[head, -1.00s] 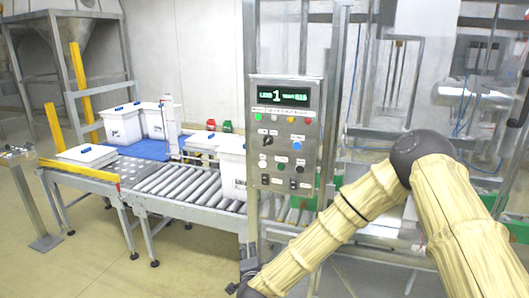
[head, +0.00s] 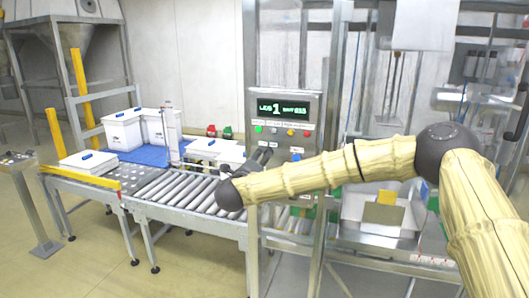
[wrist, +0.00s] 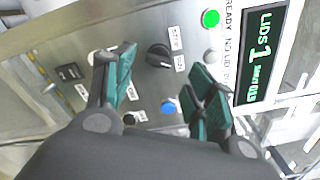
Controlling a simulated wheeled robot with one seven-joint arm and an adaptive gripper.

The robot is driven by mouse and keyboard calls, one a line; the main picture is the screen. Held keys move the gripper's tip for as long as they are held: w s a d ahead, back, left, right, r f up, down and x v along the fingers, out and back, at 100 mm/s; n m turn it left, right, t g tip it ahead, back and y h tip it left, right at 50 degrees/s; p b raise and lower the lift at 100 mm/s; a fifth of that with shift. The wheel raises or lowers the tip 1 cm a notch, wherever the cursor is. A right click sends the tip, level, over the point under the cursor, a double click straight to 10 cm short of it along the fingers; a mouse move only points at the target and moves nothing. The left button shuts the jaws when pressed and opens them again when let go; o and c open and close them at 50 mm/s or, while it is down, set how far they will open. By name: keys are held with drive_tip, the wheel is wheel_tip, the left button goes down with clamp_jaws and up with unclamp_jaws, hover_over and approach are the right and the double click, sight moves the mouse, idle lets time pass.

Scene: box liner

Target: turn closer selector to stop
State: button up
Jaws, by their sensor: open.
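The grey control panel (head: 316,108) stands on a post in the head view, with a lit display. In the wrist view a black selector knob (wrist: 158,55) sits on the panel, with small labels beside it that I cannot read surely. My gripper (wrist: 165,85) is open, with green-padded fingers either side of the knob's position in the picture and nothing between them. The knob looks apart from both fingers.
A blue button (wrist: 168,106), a green lamp (wrist: 210,18) and a black switch (wrist: 70,72) are near the knob. A roller conveyor (head: 175,190) with white boxes (head: 121,130) runs left of the panel. Metal posts and frames stand right of it.

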drive_tip(key=p+x, duration=0.2)
drive_tip(key=x, duration=0.3)
drive_tip(key=shift+w, duration=0.1)
drive_tip(key=c, duration=1)
